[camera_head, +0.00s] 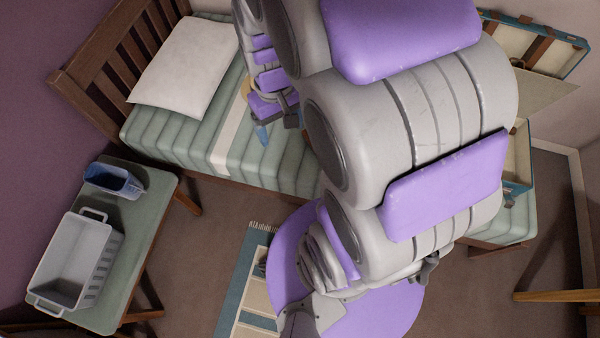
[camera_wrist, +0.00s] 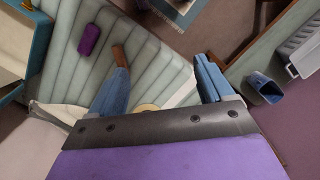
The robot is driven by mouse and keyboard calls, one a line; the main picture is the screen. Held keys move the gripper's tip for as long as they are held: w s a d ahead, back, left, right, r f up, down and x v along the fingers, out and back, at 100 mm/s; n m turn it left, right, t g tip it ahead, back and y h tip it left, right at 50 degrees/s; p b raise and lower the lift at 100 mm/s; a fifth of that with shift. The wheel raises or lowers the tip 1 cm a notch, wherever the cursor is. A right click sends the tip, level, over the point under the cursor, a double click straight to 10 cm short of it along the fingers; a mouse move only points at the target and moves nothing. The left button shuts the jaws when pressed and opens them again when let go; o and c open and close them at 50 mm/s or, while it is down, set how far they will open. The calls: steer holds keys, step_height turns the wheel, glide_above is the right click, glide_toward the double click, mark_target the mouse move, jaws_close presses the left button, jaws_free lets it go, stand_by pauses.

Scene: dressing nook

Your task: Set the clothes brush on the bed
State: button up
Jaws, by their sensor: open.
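The bed (camera_head: 190,130) has a pale green ribbed mattress, which also fills much of the wrist view (camera_wrist: 60,65). My gripper (camera_wrist: 160,78) is open over the mattress, its two blue fingers wide apart with nothing between the tips. In the head view my gripper (camera_head: 268,130) is small and partly hidden by my arm. A brown wooden piece (camera_wrist: 119,55), which looks like the clothes brush, lies on the mattress just beyond the left fingertip. That finger hides part of it. In the head view I cannot make it out behind my arm.
A purple item (camera_wrist: 89,38) lies on the mattress near the brown piece. A round tan thing (camera_wrist: 147,107) shows between the fingers. A pillow (camera_head: 185,65) lies at the bed's head; an open suitcase (camera_head: 520,155) stands right. A bench (camera_head: 150,215) holds a blue bin (camera_head: 112,183) and grey basket (camera_head: 75,260).

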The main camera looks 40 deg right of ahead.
steer(key=s+a+r, duration=0.2)
steer(key=s, duration=0.5)
steer(key=s+a+r, duration=0.3)
steer(key=s, duration=0.4)
steer(key=shift+s+r+n+g, duration=0.3)
steer(key=shift+s+r, duration=0.05)
stand_by(0.3)
